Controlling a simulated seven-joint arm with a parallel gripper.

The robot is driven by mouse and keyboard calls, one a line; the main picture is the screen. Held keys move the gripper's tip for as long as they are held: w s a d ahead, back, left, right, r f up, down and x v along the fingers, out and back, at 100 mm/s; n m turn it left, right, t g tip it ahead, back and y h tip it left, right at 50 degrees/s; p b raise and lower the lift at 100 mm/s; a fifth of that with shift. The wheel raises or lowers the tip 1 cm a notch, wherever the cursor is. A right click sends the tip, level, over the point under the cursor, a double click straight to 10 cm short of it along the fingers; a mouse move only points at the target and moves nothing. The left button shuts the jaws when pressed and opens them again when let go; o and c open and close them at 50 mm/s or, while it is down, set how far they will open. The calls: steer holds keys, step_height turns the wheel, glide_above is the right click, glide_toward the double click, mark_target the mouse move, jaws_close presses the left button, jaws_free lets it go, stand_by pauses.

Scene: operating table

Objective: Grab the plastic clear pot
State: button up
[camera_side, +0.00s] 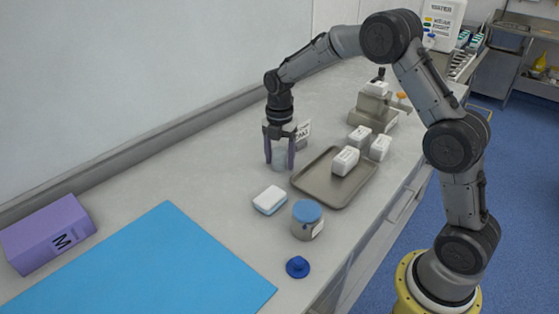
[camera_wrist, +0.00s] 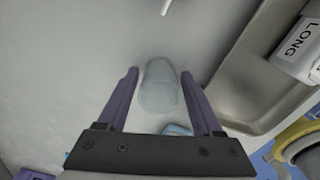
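The clear plastic pot (camera_side: 279,158) stands on the grey counter, left of the metal tray. My gripper (camera_side: 280,162) points straight down over it, with one purple finger on each side of the pot. In the wrist view the pot (camera_wrist: 161,88) shows as a translucent grey-blue shape between the two spread fingers of my gripper (camera_wrist: 160,85). Gaps show between the pot and both fingers there, so the gripper is open around it and not holding it.
A metal tray (camera_side: 312,181) with a white box (camera_side: 345,161) lies just right of the pot. A white-and-blue block (camera_side: 270,200) and a blue-lidded jar (camera_side: 306,220) stand in front. A blue mat (camera_side: 150,265) and purple box (camera_side: 46,234) lie left. Bare counter surrounds the pot's left.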

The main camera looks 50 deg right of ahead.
jaws_close()
steer(key=shift+r, duration=0.1)
